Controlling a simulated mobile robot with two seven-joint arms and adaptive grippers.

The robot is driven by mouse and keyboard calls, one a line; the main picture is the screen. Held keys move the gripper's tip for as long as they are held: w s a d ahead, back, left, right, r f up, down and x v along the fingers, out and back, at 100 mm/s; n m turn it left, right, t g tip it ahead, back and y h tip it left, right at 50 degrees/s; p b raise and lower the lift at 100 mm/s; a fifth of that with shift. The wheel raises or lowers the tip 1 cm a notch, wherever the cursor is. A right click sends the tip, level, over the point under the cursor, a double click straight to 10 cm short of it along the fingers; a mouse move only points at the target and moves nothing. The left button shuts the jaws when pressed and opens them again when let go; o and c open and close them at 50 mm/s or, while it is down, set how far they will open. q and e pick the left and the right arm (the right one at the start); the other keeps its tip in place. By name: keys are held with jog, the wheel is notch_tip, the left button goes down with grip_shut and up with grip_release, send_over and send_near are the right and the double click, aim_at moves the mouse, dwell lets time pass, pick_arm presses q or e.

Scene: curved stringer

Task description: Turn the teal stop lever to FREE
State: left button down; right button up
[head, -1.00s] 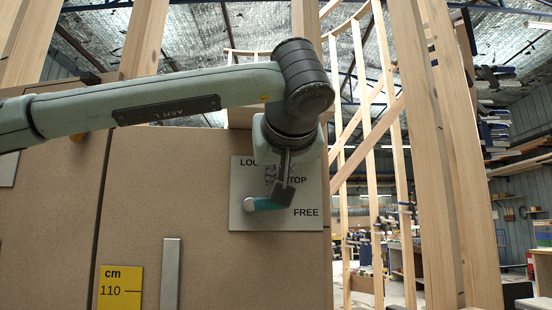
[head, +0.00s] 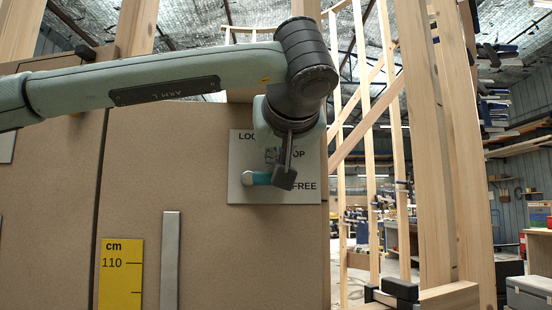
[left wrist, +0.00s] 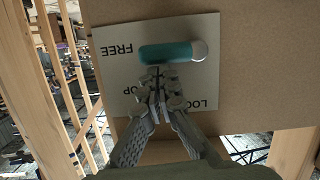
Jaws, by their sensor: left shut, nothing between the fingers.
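The teal stop lever (head: 262,179) sits on a pale label plate (head: 300,142) on the brown panel. Its pale round end is at the left in the head view, and the lever lies about level. FREE is printed to the right and lower on the plate. My left gripper (head: 284,180) is shut and empty, its fingers covering the lever's right part in the head view. In the left wrist view the lever (left wrist: 165,53) lies just beyond the shut fingertips (left wrist: 157,75), touching or very close. The right gripper is not in view.
The brown panel (head: 60,215) fills the left. A yellow cm marker (head: 121,275) and a grey metal strip (head: 170,262) are on it. Timber posts (head: 450,170) stand to the right of the panel, with the workshop behind.

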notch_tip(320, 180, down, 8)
jog(key=p, duration=0.3)
pick_arm(q)
jog(key=s+d+r+b, duration=0.1)
jog(key=s+r, duration=0.5)
jog(key=s, duration=0.3)
jog(key=shift+s+d+r, duration=0.15)
jog(key=shift+s+r, duration=0.05)
jog(key=shift+s, duration=0.15)
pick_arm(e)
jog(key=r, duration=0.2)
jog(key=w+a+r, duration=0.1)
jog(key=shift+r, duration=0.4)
